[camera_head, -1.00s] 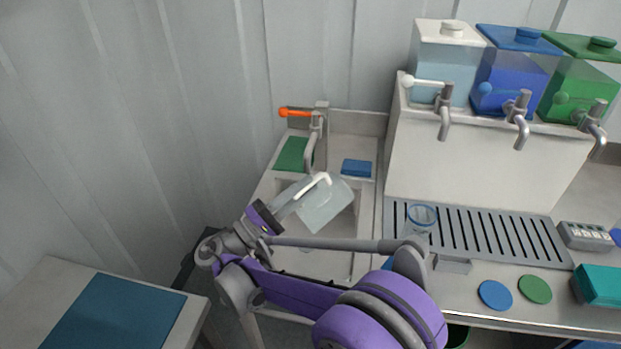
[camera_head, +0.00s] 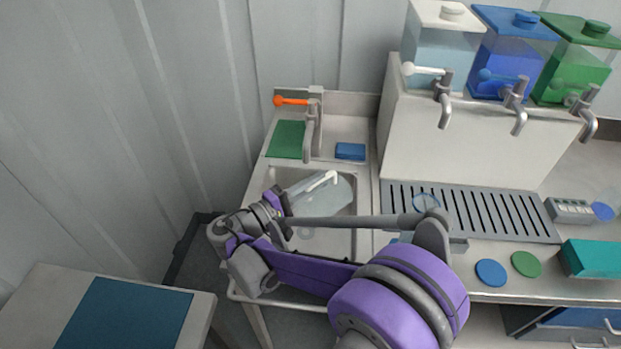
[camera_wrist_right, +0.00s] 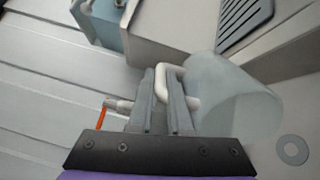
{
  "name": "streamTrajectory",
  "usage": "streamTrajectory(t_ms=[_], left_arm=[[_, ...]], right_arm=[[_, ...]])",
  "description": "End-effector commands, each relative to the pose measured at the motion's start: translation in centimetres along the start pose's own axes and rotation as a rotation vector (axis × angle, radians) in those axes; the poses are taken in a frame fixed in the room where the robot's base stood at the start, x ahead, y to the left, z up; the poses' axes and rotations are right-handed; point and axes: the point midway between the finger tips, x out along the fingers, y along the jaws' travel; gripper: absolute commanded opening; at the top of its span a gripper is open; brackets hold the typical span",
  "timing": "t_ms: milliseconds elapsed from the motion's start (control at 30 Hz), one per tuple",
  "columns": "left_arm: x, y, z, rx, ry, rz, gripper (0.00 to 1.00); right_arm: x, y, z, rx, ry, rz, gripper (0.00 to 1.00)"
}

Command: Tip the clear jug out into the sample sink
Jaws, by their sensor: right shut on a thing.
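The clear jug (camera_head: 328,197) is tilted over the basin of the sample sink (camera_head: 262,178), with its white handle towards the upper right. My right gripper (camera_head: 284,203) reaches it from the left. In the right wrist view the jug (camera_wrist_right: 232,98) lies on its side, and the right gripper (camera_wrist_right: 168,88) is shut on its white handle. I cannot make out liquid in the jug. The sink drain (camera_wrist_right: 292,149) shows below the jug's right end. My left gripper is not in view.
The tap (camera_head: 312,125) with an orange lever stands behind the basin. A green mat (camera_head: 287,139) and blue sponge (camera_head: 350,151) lie on the sink's back ledge. A slotted drip tray (camera_head: 480,212) with a clear glass (camera_head: 426,202) is to the right, below three dispensers.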

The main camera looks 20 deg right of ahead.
Motion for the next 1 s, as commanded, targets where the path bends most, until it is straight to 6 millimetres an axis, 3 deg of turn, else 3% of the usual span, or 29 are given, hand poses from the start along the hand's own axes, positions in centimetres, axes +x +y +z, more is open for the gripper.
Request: streamTrajectory(t_ms=[67, 300, 467, 667, 1000], left_arm=[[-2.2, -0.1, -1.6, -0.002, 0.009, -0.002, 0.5], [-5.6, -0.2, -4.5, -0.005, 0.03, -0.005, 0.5], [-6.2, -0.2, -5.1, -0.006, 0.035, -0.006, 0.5], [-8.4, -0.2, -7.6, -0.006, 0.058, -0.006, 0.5], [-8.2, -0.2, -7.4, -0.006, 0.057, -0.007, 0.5]], right_arm=[[1.5, 0.9, 0.1, 0.004, 0.017, -0.096, 0.0], [5.2, -1.3, -0.3, 0.008, 0.082, -0.415, 0.0], [7.0, -3.8, -0.8, 0.007, 0.125, -0.621, 0.0], [8.9, -3.0, -0.8, 0.013, 0.177, -0.861, 0.0], [9.8, -5.6, -1.1, 0.006, 0.262, -1.27, 0.0]])
